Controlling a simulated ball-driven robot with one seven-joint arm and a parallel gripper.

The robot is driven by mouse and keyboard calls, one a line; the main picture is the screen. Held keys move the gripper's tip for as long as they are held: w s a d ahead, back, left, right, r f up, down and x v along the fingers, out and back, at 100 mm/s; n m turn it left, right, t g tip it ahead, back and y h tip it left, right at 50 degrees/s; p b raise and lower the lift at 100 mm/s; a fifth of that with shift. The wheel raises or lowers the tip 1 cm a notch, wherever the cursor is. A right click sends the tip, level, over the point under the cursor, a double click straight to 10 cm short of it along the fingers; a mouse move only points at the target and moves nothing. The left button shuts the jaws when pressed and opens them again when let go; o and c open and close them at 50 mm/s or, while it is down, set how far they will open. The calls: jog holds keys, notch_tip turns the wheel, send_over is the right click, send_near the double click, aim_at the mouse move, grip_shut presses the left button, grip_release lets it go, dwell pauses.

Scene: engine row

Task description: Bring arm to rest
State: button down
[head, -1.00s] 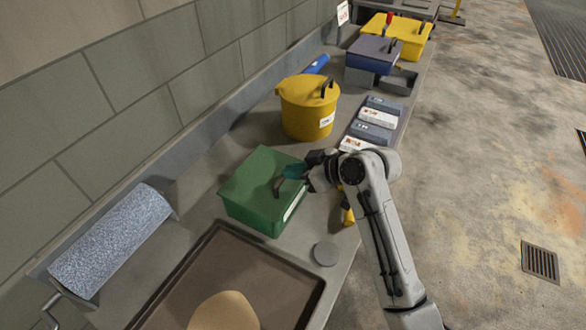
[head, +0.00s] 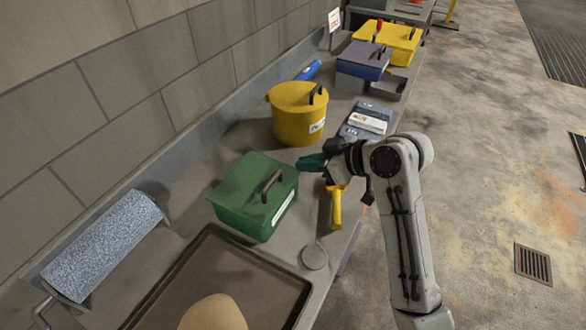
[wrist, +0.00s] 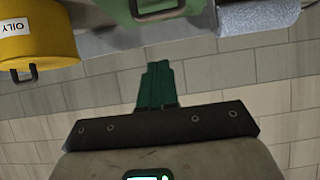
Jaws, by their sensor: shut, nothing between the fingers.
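My gripper (head: 311,163) is shut and empty, with its green fingers close together. In the head view it shows just right of the far right corner of the green lidded box (head: 240,212), seemingly above the bench. In the wrist view the shut fingers (wrist: 156,88) point toward the block wall and the green box (wrist: 155,8) at the top. My arm reaches up from the lower right of the head view, bent at the elbow over the bench's right edge.
A yellow lidded bucket (head: 299,115) stands behind the green box. A yellow-handled tool (head: 336,208) lies below my gripper. A paper roll (head: 104,245), a tray (head: 279,295) and a grey disc (head: 314,257) are nearer. Open floor (head: 480,190) lies to the right.

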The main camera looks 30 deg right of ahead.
jog(key=shift+v, duration=1.35)
jog(key=s+a+f+m+g+h, duration=0.2)
jog(key=s+f+m+g+h, duration=0.25)
jog(key=s+f, duration=1.1)
jog(key=s+d+f+m+g+h, duration=0.1)
jog(key=s+d+f+g, duration=0.1)
jog(key=s, duration=0.5)
jog(key=s+d+f+m+g+h, duration=0.1)
jog(key=s+f, duration=0.3)
jog(key=s, duration=0.4)
jog(key=shift+d+m+g+h, duration=0.35)
jog(key=shift+d+m+g, duration=0.15)
jog(key=shift+m, duration=0.25)
jog(key=shift+s+f, duration=0.1)
